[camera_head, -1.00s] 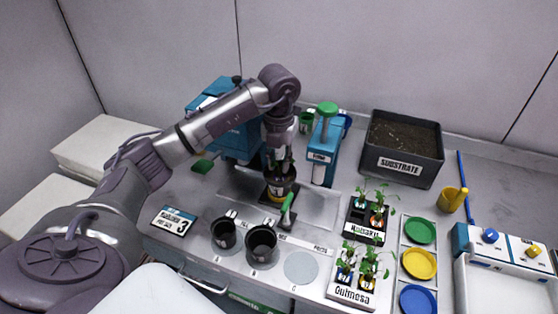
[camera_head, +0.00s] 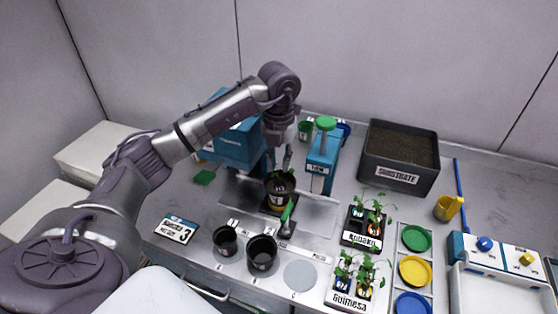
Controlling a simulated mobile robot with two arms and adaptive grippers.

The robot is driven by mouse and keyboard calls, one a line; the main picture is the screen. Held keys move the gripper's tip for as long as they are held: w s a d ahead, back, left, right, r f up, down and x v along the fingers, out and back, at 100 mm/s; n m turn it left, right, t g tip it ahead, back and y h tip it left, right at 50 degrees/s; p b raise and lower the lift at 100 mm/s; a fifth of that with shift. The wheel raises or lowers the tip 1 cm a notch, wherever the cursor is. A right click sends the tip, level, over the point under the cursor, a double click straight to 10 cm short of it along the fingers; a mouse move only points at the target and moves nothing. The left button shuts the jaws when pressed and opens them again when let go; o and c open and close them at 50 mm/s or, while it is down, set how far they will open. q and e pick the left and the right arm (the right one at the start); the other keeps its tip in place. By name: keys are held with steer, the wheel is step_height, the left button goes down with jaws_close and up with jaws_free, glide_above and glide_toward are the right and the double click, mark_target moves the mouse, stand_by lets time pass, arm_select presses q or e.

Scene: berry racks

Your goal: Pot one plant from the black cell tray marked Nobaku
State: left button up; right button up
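The black cell tray (camera_head: 345,232) marked Nobaku stands right of centre with small green plants (camera_head: 378,208) in it. A dark pot (camera_head: 279,197) with a yellow mark stands on a dark plate at the middle of the bench. My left gripper (camera_head: 279,168) is right above this pot, fingers pointing down and apart on either side of its rim; it looks open. The pot's contents are partly hidden. Two black pots, one smaller (camera_head: 225,247) and one larger (camera_head: 262,262), stand at the front. My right gripper is not in view.
A green-handled tool (camera_head: 287,220) lies beside the middle pot. A blue device (camera_head: 320,170) and a SUBSTRATE bin (camera_head: 396,177) stand behind. Coloured saucers (camera_head: 415,271) lie at right. A round spot (camera_head: 300,276) is bare.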

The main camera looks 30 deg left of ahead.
arm_select(q)
steer(key=shift+o, duration=0.3)
steer(key=o, duration=0.5)
steer(key=shift+r, duration=0.15)
step_height(320, 180, up, 6)
steer(key=p, duration=0.4)
stand_by(0.5)
